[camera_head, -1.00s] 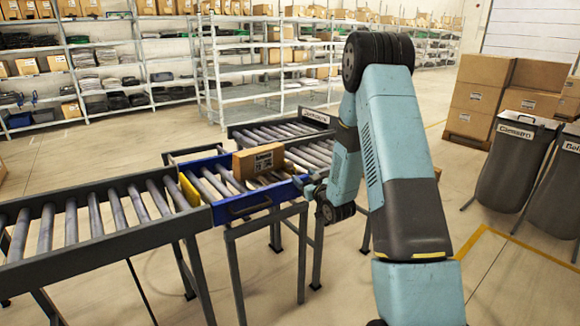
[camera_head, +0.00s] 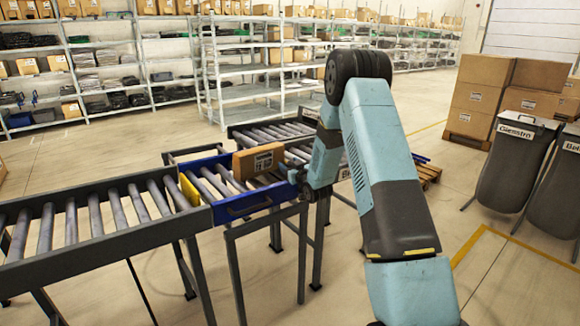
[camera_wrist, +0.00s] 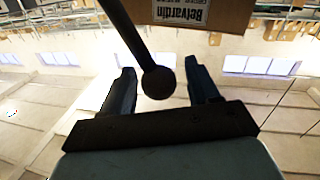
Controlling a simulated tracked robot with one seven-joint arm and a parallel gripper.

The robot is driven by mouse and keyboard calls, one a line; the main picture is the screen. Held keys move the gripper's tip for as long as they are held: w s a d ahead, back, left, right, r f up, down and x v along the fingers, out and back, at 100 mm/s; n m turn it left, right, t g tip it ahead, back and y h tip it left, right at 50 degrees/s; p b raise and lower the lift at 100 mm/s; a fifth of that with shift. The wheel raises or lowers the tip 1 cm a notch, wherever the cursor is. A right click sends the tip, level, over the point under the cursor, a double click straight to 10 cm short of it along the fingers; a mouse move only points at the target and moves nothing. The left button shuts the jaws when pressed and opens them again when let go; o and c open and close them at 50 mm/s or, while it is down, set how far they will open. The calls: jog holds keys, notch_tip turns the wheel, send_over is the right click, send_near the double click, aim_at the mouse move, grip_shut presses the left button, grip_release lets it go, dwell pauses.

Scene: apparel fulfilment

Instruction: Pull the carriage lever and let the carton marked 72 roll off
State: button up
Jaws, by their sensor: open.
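A brown carton (camera_head: 258,160) with a white label sits on the rollers of the blue carriage (camera_head: 240,207). The carriage lever, a dark rod with a ball knob (camera_wrist: 158,83), hangs into the wrist view from the top. My gripper (camera_wrist: 160,72) is open, with the knob between its two fingers and gaps showing on both sides. In the head view my gripper (camera_head: 290,172) is just right of the carton, and the lever cannot be made out.
A roller conveyor (camera_head: 95,215) with a yellow end stop (camera_head: 189,189) meets the carriage on the left. More rollers (camera_head: 262,134) lie behind it. Grey bins (camera_head: 510,165) and stacked cartons (camera_head: 480,100) stand at the right. Shelves line the back; floor around the stands is open.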

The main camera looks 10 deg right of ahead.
grip_shut()
dwell(0.5)
